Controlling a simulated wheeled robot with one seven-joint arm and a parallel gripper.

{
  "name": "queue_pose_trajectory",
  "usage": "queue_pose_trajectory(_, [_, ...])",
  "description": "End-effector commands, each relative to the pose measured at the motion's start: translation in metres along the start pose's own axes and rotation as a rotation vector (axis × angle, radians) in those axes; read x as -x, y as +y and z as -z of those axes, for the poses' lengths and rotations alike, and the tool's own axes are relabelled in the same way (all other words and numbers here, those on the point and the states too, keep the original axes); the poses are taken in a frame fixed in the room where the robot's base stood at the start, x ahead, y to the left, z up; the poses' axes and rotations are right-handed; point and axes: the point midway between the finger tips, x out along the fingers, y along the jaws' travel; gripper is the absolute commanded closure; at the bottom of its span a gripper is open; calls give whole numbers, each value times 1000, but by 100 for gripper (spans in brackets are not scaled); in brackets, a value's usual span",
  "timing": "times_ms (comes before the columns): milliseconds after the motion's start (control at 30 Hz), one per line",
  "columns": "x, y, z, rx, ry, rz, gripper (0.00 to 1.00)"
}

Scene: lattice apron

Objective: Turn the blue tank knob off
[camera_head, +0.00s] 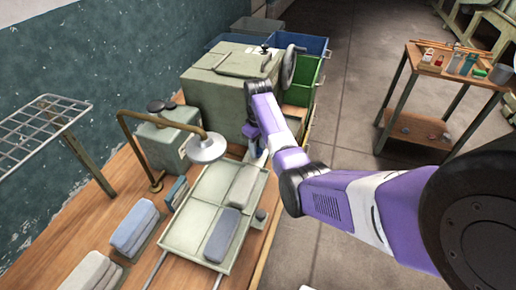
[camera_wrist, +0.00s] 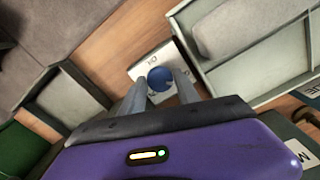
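The blue round knob (camera_wrist: 160,79) sits on a small white plate (camera_wrist: 143,70) in the wrist view. Dark lettering that looks like an upside-down "ON" is on the plate beside the knob; other marks are partly covered. My gripper (camera_wrist: 161,80) is open, its two grey fingers reaching toward the knob with one tip on each side. I cannot tell whether the tips touch it. In the head view my gripper (camera_head: 256,152) points down between the tray and the green machine. The knob is hidden there behind my arm.
A pale tray (camera_head: 192,222) with grey blocks lies close beside the gripper on the wooden bench. The green machine (camera_head: 213,97) with a handwheel (camera_head: 289,66) stands behind. A lamp (camera_head: 207,148) leans over the tray. A tool table (camera_head: 450,72) stands at right across open floor.

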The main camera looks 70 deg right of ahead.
Motion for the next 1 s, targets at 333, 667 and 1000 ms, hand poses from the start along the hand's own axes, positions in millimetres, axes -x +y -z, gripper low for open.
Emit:
queue_pose_trajectory(333, [0, 0, 0, -1, 0, 0, 42])
queue_pose_trajectory(667, [32, 1, 2, -1, 5, -3, 42])
queue_pose_trajectory(1000, [75, 0, 1, 0, 2, -1, 42])
